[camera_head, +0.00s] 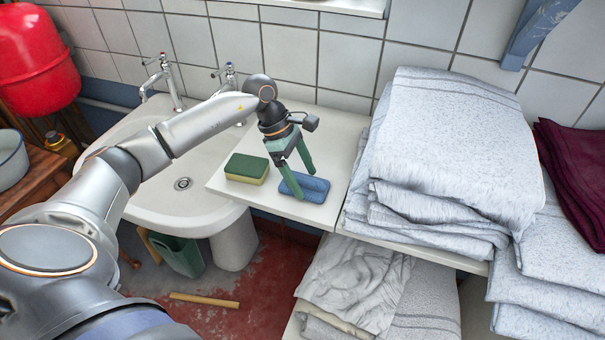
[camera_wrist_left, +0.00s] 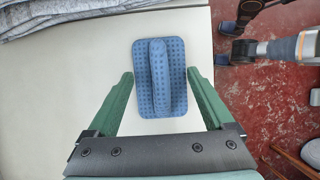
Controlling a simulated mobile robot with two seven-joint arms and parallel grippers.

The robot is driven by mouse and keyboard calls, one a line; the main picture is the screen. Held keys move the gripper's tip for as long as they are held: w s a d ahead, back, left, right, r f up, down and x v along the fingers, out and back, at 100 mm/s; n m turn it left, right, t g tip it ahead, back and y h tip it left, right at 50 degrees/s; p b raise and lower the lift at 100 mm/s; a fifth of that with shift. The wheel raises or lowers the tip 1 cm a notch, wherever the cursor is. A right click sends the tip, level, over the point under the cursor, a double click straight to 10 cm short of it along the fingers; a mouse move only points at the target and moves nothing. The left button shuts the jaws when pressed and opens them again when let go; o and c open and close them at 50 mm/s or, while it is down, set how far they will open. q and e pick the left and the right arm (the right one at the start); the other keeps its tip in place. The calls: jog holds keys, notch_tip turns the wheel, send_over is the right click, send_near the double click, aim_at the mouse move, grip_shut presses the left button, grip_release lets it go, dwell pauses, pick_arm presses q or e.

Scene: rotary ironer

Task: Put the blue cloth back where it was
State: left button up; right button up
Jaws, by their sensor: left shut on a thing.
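The blue cloth (camera_head: 318,190) is a small folded pad with a raised roll along its middle. It lies on the white ledge (camera_head: 235,197) beside the sink, to the right of a green and yellow sponge (camera_head: 247,169). My left gripper (camera_head: 304,184) points down over it, its green fingers at opposite edges of the cloth. In the left wrist view the cloth (camera_wrist_left: 160,78) sits between the fingertips, and the gripper is shut on it. My right gripper (camera_wrist_left: 222,43) shows at the upper right of that view, its blue-tipped fingers apart and empty over the floor.
A white sink (camera_head: 150,190) with two taps lies left of the ledge. Stacked grey-white linens (camera_head: 450,140) stand close on the right. A dark red cloth (camera_head: 575,175) lies farther right.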

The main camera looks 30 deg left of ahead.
pick_arm(q)
jog(key=o, duration=0.9)
jog(key=shift+r, duration=0.1)
jog(key=v, duration=1.2)
jog(key=shift+b, duration=0.4)
